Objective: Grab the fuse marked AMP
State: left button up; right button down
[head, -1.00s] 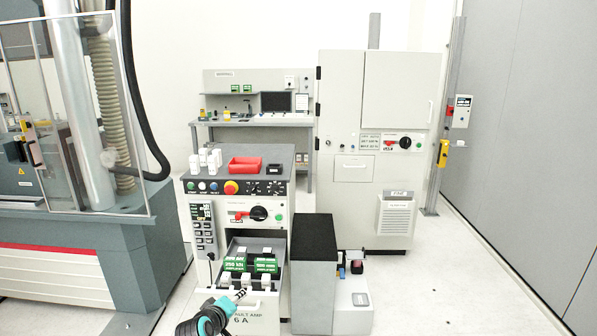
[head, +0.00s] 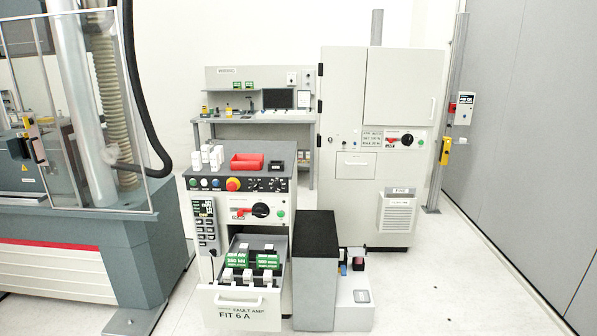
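Several small white fuse-like blocks (head: 215,160) stand upright on the dark top of the control cabinet (head: 277,150), left of a red tray (head: 246,162). Their markings are too small to read, so I cannot tell which one says AMP. The cabinet's lower drawer (head: 239,311) is pulled out, and its front reads "FAULT AMP" and "FIT 6 A". Inside it are green labelled blocks (head: 236,259) and several white pieces (head: 247,276). Neither of my grippers is in view.
A dark-topped grey block (head: 314,260) stands right of the drawer, beside a low white box (head: 354,297). A glass-guarded machine (head: 75,255) fills the left. A tall cabinet (head: 400,95) and a workbench (head: 262,120) stand behind. The floor at the right is clear.

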aim_at(248, 275)
jog(key=i+u, duration=0.45)
jog(key=i, duration=1.4)
